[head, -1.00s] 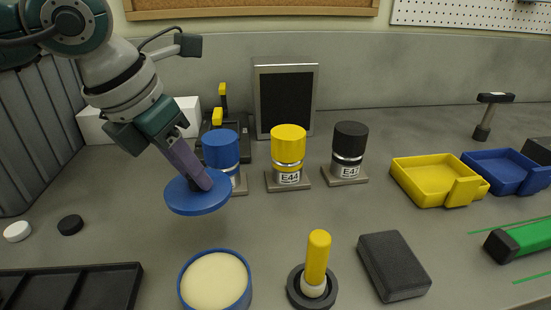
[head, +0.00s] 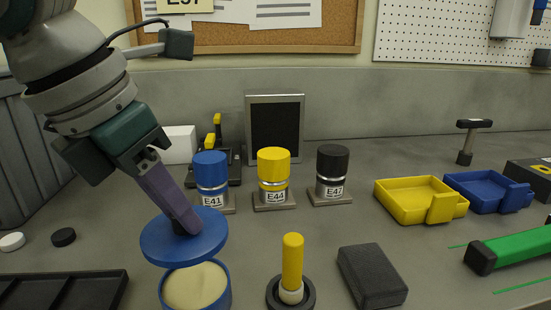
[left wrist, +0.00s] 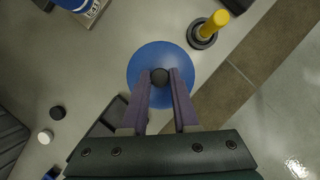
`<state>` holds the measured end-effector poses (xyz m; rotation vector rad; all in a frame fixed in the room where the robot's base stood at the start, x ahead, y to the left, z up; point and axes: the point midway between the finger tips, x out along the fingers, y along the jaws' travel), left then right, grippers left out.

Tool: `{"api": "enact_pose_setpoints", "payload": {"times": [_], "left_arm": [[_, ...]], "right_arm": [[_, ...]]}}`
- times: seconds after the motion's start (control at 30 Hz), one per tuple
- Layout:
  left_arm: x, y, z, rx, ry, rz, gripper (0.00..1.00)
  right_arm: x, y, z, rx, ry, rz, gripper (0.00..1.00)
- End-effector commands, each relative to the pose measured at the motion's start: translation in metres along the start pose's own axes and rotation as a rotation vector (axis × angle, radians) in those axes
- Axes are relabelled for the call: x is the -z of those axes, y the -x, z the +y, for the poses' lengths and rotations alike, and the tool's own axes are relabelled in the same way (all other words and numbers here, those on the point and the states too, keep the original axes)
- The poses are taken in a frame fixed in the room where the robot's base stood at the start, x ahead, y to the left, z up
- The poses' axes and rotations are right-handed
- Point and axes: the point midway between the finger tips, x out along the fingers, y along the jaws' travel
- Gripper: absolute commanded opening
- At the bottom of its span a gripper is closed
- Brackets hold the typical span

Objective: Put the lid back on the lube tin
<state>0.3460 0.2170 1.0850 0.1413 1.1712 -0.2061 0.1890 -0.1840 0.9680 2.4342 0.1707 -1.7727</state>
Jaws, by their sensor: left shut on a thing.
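The lube tin (head: 196,292) is a round blue tin with cream-coloured content, standing at the front of the bench in the head view. Its blue disc lid (head: 160,246) is held above it, covering the tin's back part in that view. My left gripper (head: 186,226) is shut on the lid's dark knob (left wrist: 159,76). In the left wrist view the lid (left wrist: 147,58) lies between and beyond the fingers (left wrist: 160,84) and hides the tin. The lid looks apart from the tin, slightly tilted in the head view. My right gripper is not in view.
A yellow-handled brush (head: 292,262) stands in a dark ring right of the tin, beside a dark block (head: 371,276). A black tray (head: 70,290) lies to the left. Holders labelled E41 (head: 211,178), E44 (head: 273,180) and E47 (head: 332,176) stand behind.

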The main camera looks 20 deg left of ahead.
Motion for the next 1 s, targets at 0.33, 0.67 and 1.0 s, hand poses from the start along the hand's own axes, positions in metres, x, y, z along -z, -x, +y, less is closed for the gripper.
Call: {"api": "enact_pose_setpoints", "payload": {"times": [0.33, 0.67, 1.0], "left_arm": [[0.010, -0.019, -0.002, 0.004, 0.002, 0.002, 0.00], [0.024, -0.053, -0.002, 0.004, 0.001, 0.001, 0.00], [0.027, -0.061, -0.002, 0.004, 0.001, 0.001, 0.00]], "right_arm": [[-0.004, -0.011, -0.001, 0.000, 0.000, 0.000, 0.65], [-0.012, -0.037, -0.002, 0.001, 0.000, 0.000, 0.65], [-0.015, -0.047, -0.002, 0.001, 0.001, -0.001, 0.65]]}}
